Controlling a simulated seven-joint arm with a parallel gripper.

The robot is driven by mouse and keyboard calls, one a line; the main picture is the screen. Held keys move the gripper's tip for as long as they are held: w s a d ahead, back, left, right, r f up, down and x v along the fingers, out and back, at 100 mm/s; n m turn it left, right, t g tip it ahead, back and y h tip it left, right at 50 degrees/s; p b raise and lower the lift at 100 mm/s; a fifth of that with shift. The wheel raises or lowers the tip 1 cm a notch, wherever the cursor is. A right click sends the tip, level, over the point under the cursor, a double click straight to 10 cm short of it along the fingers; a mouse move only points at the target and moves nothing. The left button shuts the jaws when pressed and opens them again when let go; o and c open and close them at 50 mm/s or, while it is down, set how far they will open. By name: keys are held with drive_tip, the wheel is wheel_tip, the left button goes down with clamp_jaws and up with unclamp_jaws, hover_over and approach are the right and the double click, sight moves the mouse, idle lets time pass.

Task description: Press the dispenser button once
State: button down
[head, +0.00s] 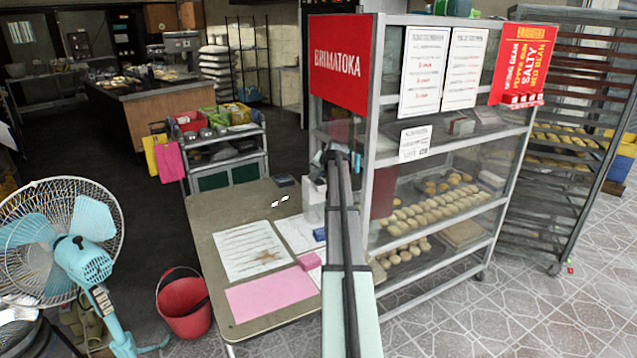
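A pale box-shaped object (312,203) stands upright at the back right of the small table, beside the glass cabinet. It may be the dispenser, but I cannot make out a button on it. My arm reaches from the bottom middle of the head view up and away, covering part of this box's right side. My gripper (333,154) is at the arm's far end, small in the picture, above the box and in front of the cabinet's left side. I cannot see its fingers clearly, nor whether it touches anything.
The table (222,214) holds paper sheets, a pink sheet (270,296), a pink block (309,261) and a small blue item (319,234). A glass bread cabinet (455,150) stands close on the right. A fan (75,250) and red bucket (184,310) are left.

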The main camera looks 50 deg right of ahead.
sight(320, 182)
drive_tip(key=shift+f, duration=0.1)
idle(0.3)
drive_tip(key=shift+f, duration=0.3)
drive_tip(key=shift+f, duration=0.4)
idle(0.8)
drive_tip(key=shift+r, duration=0.8)
drive_tip(key=shift+r, duration=0.15)
drive_tip(key=shift+r, duration=2.35)
